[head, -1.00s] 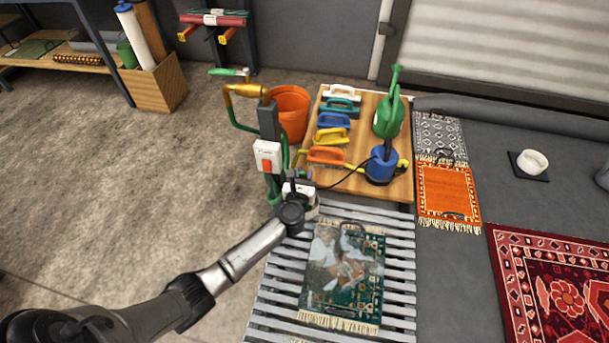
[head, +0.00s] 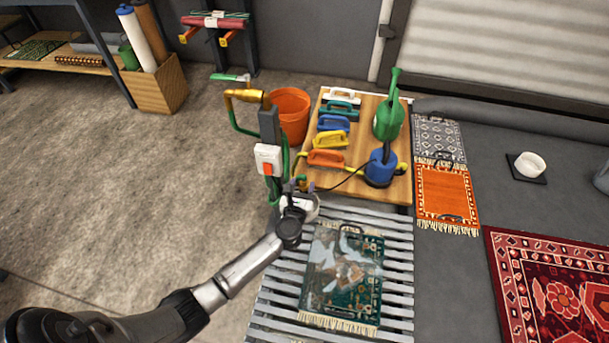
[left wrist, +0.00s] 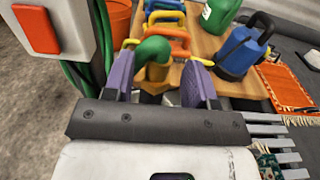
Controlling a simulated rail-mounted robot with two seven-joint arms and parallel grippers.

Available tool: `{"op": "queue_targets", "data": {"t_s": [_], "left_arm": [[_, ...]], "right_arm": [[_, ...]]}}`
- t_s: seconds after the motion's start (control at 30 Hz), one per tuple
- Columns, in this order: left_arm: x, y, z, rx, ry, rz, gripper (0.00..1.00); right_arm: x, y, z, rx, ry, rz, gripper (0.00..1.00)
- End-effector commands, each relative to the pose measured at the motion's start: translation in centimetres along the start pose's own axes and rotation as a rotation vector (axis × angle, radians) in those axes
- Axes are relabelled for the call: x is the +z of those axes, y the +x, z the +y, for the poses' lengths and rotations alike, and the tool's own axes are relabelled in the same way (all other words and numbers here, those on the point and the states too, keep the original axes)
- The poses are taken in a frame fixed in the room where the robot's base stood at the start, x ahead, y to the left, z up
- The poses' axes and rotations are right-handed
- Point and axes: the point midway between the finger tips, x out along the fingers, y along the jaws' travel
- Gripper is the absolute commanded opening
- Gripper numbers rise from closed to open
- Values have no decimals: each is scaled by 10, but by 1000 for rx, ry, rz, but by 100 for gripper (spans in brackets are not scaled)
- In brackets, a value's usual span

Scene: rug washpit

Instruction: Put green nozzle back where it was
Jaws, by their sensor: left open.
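A green curved piece with a yellow-brass part under it, which looks like the green nozzle (left wrist: 154,49), shows between the purple fingers of my left gripper (left wrist: 158,78) in the left wrist view. The fingers are open, one on each side of it; I cannot tell whether they touch it. In the head view my left gripper (head: 300,186) is at the foot of the grey post, and the piece there is small and partly hidden. The post carries a white box (head: 268,160) with an orange switch, a brass pipe (head: 246,95) and a green hose (head: 240,124). My right gripper is not in view.
An orange bucket (head: 291,116) stands behind the post. A wooden board (head: 358,187) to the right holds several colored brushes, a green watering can (head: 389,116) and a blue pump (head: 381,168). A wet green rug (head: 341,277) lies on grey slats (head: 398,290).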

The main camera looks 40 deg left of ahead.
Motion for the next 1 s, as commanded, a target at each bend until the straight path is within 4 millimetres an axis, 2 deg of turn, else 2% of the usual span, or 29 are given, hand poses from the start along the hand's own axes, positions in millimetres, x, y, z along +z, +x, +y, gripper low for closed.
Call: {"op": "queue_targets", "data": {"t_s": [0.03, 0.2, 0.4, 0.53, 0.77, 0.87, 0.97, 1.0], "left_arm": [[2, -12, 0, 0, -1, 4, 52], [2, -42, 0, 1, -1, 3, 52], [1, -68, 0, 1, 0, 2, 52], [0, -77, 0, 1, 0, 1, 52], [1, -82, -1, -9, 11, -5, 52], [9, -89, -12, -78, 91, -35, 52], [24, -108, -35, -229, 283, -113, 52], [31, -119, -48, -308, 395, -159, 52]], "right_arm": [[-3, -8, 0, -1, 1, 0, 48], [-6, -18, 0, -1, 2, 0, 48], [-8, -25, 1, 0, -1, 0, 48], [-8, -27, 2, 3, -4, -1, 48], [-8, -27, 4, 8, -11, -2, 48], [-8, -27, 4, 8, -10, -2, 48], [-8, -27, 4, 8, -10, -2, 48], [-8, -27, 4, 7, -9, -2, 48]]}}
